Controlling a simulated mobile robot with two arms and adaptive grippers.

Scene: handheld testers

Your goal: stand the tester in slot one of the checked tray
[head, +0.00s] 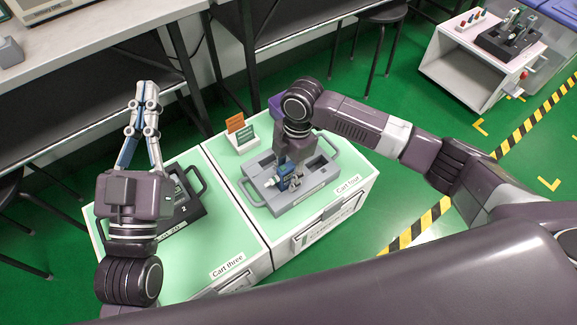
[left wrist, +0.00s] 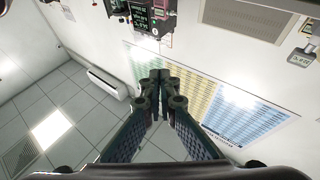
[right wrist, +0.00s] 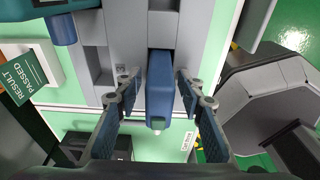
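A blue tester (head: 288,178) is at the grey tray (head: 300,196) on Cart four. In the right wrist view the tester (right wrist: 160,92) stands along a grey recess, between the fingers of my right gripper (right wrist: 160,85). A narrow gap shows on each side of it, so the fingers look open around it. How deep the tester sits is hidden. The right gripper partly covers the tray in the head view. My left gripper (head: 146,92) points away above Cart three; its fingertips meet with nothing between them in the left wrist view (left wrist: 160,80).
A dark tray (head: 182,205) lies on Cart three, partly behind my left arm. A small orange and green sign (head: 240,132) stands behind the grey tray. A white cart (head: 470,75) with a black tray is far right. Stools and benches stand behind.

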